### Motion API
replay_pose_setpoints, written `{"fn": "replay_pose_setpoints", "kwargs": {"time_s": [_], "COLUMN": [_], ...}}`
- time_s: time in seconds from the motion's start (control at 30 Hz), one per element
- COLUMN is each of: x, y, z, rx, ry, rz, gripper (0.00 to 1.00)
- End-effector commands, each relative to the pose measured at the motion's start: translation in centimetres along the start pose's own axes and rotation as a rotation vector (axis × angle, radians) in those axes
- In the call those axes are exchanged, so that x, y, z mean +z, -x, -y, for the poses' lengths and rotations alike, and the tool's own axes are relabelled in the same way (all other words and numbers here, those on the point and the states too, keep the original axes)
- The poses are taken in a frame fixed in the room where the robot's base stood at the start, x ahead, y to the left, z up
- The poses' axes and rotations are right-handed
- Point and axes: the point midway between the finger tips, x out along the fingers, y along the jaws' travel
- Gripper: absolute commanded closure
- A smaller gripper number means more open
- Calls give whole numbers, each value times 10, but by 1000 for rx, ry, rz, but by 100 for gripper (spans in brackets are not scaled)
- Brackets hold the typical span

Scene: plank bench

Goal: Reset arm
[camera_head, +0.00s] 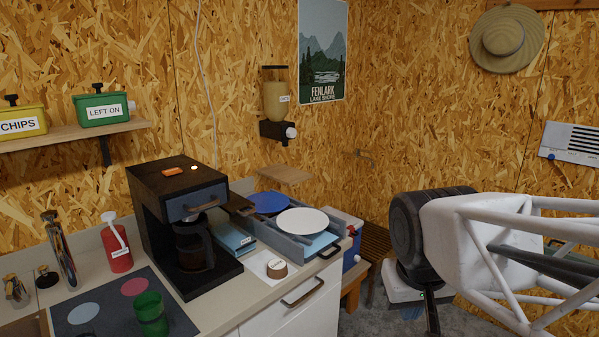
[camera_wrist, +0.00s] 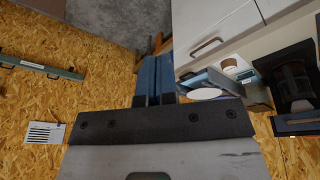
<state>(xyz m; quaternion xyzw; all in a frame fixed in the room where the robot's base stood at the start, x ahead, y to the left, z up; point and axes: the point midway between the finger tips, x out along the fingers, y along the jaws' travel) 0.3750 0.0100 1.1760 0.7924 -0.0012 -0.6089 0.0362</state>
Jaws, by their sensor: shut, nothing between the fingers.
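My gripper (camera_wrist: 154,72) shows in the wrist view. Its two blue fingers lie side by side, shut, with nothing between them. They reach out beyond a dark plate with bolts, over open floor and clear of the counter. In the head view my white and black arm fills the right side, in front of the board wall and away from the counter. The fingers cannot be made out clearly there.
The counter at left holds a coffee maker (camera_head: 165,202), a red bottle (camera_head: 117,247), a green cup (camera_head: 151,313) and a blue rack with a white plate (camera_head: 302,221). A cooler (camera_head: 350,240) stands beyond it. A shelf (camera_head: 70,135) carries labelled boxes. Floor near my arm is partly free.

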Motion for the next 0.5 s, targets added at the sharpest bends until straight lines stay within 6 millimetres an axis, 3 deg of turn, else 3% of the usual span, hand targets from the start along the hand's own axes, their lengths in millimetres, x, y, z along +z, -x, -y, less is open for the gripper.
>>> {"fn": "replay_pose_setpoints", "kwargs": {"time_s": [0.1, 0.2, 0.5], "x": [33, 52, 68], "y": [-9, -16, -22], "z": [-6, -8, -9], "rx": [-16, -26, -37], "ry": [-37, -56, -75], "rz": [13, 21, 30], "gripper": [100, 100, 100]}}
